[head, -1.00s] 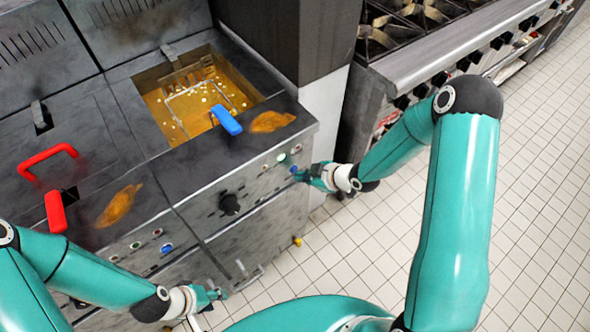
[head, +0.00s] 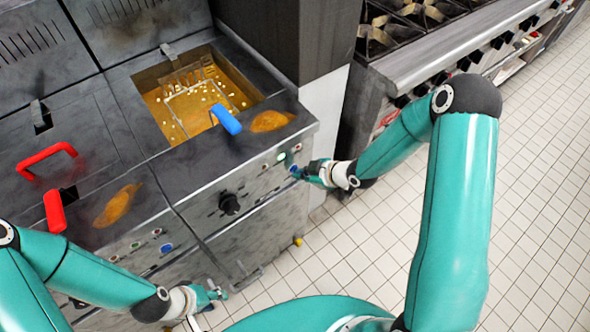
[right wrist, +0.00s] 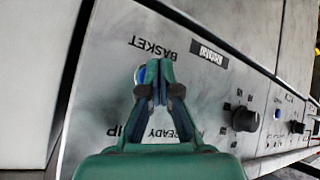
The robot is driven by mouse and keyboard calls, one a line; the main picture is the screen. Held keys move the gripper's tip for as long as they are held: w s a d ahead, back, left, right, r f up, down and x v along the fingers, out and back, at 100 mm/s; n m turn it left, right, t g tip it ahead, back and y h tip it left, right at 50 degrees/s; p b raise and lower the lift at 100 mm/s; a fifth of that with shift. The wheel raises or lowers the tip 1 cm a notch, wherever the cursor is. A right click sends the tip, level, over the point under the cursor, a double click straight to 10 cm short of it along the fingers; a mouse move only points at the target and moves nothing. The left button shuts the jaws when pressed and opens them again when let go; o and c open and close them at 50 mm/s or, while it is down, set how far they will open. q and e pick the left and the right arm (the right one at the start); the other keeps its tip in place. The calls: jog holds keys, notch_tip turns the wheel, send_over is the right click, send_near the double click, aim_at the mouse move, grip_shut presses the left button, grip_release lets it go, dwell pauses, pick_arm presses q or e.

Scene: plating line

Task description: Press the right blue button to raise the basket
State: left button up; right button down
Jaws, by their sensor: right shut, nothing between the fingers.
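The right blue button (head: 294,168) is on the front panel of the right fryer. The right wrist view shows part of this blue button (right wrist: 141,75), mostly hidden behind my fingertips. My right gripper (head: 305,174) is shut and empty, with its tips at the button; I cannot tell whether they touch it. Its closed fingers also show in the right wrist view (right wrist: 154,72). The basket (head: 190,100) sits low in the orange oil, with pale pieces around it and a blue handle (head: 226,119). My left gripper (head: 214,295) is low before the left fryer; its finger opening is unclear.
The left fryer has a red handle (head: 54,211) and another blue button (head: 166,248). A black knob (head: 229,203) sticks out of the right fryer's panel. A stove (head: 430,45) stands to the right. The tiled floor (head: 530,220) is clear.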

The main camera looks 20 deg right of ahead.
dwell(0.7)
jog(key=shift+s+d+b, duration=0.1)
jog(key=shift+s+b, duration=0.15)
jog(key=shift+b, duration=0.05)
jog(key=shift+s, duration=0.15)
jog(key=s+d+b, duration=0.1)
jog(key=s+b, duration=0.1)
jog(key=s, duration=0.3)
jog(key=shift+s+d, duration=0.3)
jog(key=shift+s, duration=0.1)
